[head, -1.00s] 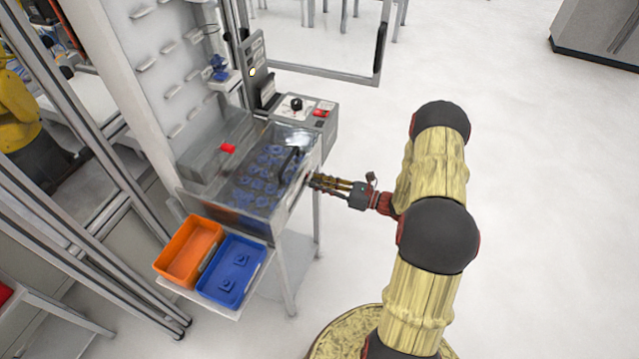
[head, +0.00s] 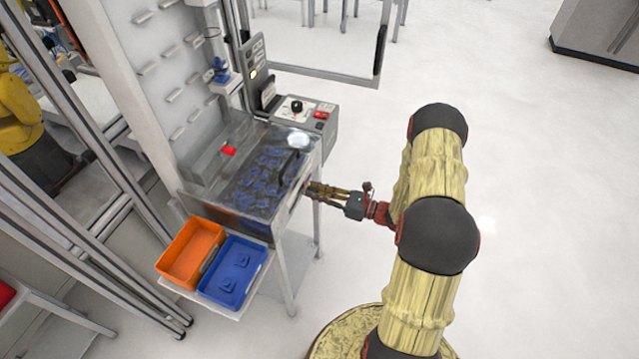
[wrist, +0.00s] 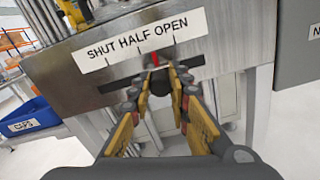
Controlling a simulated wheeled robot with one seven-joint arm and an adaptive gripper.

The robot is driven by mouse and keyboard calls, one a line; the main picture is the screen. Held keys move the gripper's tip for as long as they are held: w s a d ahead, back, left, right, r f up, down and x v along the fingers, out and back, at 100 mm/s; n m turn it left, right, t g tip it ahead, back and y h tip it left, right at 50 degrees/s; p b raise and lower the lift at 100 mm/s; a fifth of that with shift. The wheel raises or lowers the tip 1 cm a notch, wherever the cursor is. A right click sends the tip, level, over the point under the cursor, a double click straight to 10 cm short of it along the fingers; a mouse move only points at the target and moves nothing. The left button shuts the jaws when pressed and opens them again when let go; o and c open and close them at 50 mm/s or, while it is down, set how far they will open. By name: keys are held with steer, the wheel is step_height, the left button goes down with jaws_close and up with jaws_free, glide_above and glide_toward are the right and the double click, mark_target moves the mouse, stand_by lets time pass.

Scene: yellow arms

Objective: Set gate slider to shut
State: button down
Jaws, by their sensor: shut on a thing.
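The gate slider (wrist: 155,59) shows as a red pointer above a dark slot in the metal panel (wrist: 232,45) in the wrist view. A white label (wrist: 140,40) above the slot reads SHUT, HALF, OPEN from left to right. The pointer stands between the HALF and OPEN tick marks, closer to HALF. My gripper (wrist: 166,82) is shut on the slider's dark knob, and its fingers hide most of it. In the head view my gripper (head: 310,189) meets the right face of the clear-lidded box (head: 240,212).
An orange bin (head: 190,255) and a blue bin (head: 232,272) stand on a shelf beside the box. A control panel (head: 305,112) with a black knob and red button is behind.

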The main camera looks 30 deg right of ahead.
mark_target(294, 205)
steer(key=s+a, duration=0.2)
steer(key=s+a+p, duration=0.1)
steer(key=a, duration=0.2)
steer(key=shift+s+r, duration=0.1)
steer(key=shift+s, duration=0.3)
steer(key=shift+s+a+p, duration=0.3)
steer(key=shift+a, duration=0.05)
steer(key=c, duration=1.8)
jaws_free()
steer(key=shift+a, duration=0.1)
steer(key=shift+o, duration=0.7)
steer(key=shift+s+d, duration=0.1)
steer(key=shift+d, duration=0.1)
